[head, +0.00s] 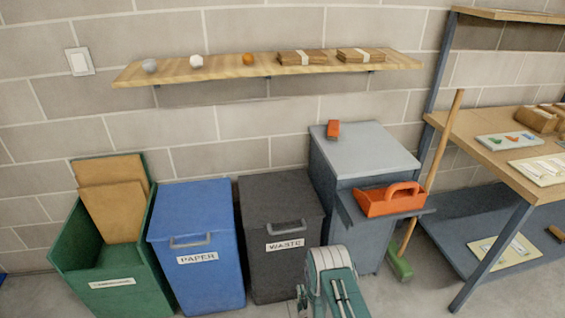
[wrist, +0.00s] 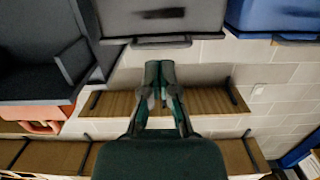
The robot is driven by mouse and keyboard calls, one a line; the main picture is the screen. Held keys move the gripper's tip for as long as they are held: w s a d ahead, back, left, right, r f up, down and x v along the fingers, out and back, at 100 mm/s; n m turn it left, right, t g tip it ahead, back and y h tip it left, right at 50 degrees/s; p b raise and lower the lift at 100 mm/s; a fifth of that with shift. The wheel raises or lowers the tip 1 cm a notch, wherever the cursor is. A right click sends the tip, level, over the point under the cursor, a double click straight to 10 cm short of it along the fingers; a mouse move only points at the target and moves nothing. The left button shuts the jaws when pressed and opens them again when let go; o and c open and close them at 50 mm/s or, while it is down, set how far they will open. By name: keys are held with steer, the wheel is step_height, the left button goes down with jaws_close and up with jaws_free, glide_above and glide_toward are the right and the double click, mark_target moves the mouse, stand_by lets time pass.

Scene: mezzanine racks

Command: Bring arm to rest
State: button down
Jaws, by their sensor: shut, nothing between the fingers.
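My gripper (wrist: 160,68) shows in the wrist view, its two green fingers together and nothing between them. It points toward the wall below the wooden shelf, and the wrist picture is upside down. In the head view part of my teal arm (head: 332,283) shows at the bottom centre, in front of the black waste bin (head: 281,236) and the grey cabinet (head: 364,155). I cannot make out the fingers there. My gripper appears apart from the bins and the shelf.
A wall shelf (head: 200,69) holds small balls and bundled cardboard. A blue paper bin (head: 195,250) and a green cardboard bin (head: 120,285) stand left. An orange caddy (head: 378,205) sits on the cabinet's side ledge. A broom (head: 436,150) leans beside a workbench (head: 470,140) at right.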

steer(key=w+d+r+g+h, duration=0.1)
steer(key=w+r, duration=0.3)
steer(key=r, duration=0.4)
steer(key=w+r+g, duration=0.1)
steer(key=w+r, duration=0.4)
steer(key=r, duration=0.3)
steer(key=s+d+r+m+g+h, duration=0.1)
steer(key=s+d+r, duration=0.1)
steer(key=r, duration=0.8)
steer(key=s+d+r+g, duration=0.1)
steer(key=s+r+g, duration=0.1)
steer(key=r, duration=0.8)
steer(key=s+d+r+g, duration=0.1)
steer(key=s+r, duration=0.4)
steer(key=s, duration=0.3)
steer(key=s+d+r+g+h, duration=0.1)
steer(key=s+d+r, duration=0.1)
steer(key=s+r, duration=0.45)
steer(key=s+d+r+g, duration=0.15)
steer(key=s+r, duration=0.25)
steer(key=s, duration=0.5)
steer(key=s+m+g, duration=0.1)
steer(key=s+g, duration=0.1)
steer(key=s, duration=0.9)
steer(key=shift+s+d, duration=0.2)
steer(key=shift+s, duration=0.15)
